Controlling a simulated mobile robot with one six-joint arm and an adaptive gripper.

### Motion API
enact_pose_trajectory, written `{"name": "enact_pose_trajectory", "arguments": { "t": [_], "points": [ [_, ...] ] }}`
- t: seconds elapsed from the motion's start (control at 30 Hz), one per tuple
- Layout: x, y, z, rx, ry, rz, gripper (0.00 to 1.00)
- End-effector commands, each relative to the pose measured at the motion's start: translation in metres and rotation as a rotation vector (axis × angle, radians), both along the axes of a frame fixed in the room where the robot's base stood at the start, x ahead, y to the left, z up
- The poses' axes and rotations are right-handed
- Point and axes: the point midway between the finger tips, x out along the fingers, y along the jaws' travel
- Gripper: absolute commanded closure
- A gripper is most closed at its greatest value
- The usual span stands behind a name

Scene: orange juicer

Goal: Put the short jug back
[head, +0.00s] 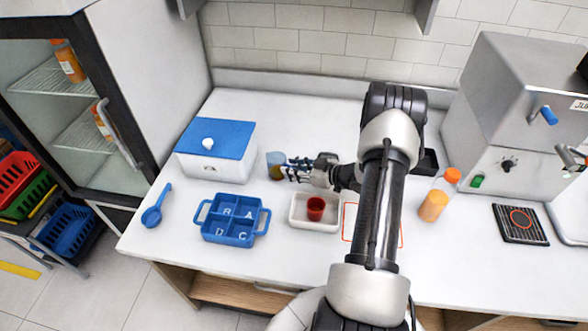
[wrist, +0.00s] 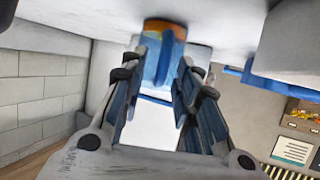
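The short jug (head: 275,159) is a small clear bluish vessel with an orange-brown layer low in it. It is upright at the right of the blue-lidded white box. My gripper (head: 284,168) reaches it from the right, low over the counter. In the wrist view, which is upside down, the jug (wrist: 163,45) is between my fingertips (wrist: 163,70), one finger on each side. The fingers are spread about as wide as the jug. I cannot tell whether they press on it. The jug's base appears at or very near the counter.
The white box with blue lid (head: 218,133) is close left of the jug. In front are a blue four-part lettered tray (head: 234,238), a white tray (head: 298,224) holding a red cup (head: 316,208), and a blue scoop (head: 153,214). An orange bottle (head: 434,205) and juicer (head: 510,100) are right.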

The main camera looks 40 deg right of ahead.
Motion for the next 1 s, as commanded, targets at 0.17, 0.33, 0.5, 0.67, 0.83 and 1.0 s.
{"name": "enact_pose_trajectory", "arguments": {
  "t": [0.17,0.33,0.5,0.67,0.83,1.0],
  "points": [
    [-0.027,-0.011,0.014,0.001,-0.001,-0.007,0.71],
    [-0.061,-0.022,0.029,0.0,0.0,-0.006,0.71],
    [-0.088,-0.03,0.04,-0.001,0.0,-0.004,0.71],
    [-0.101,-0.034,0.045,-0.001,0.001,-0.003,0.71],
    [-0.08,-0.044,0.068,-0.096,0.043,-0.031,0.71],
    [-0.027,-0.054,0.138,-0.319,0.15,-0.151,0.71]
  ]
}}
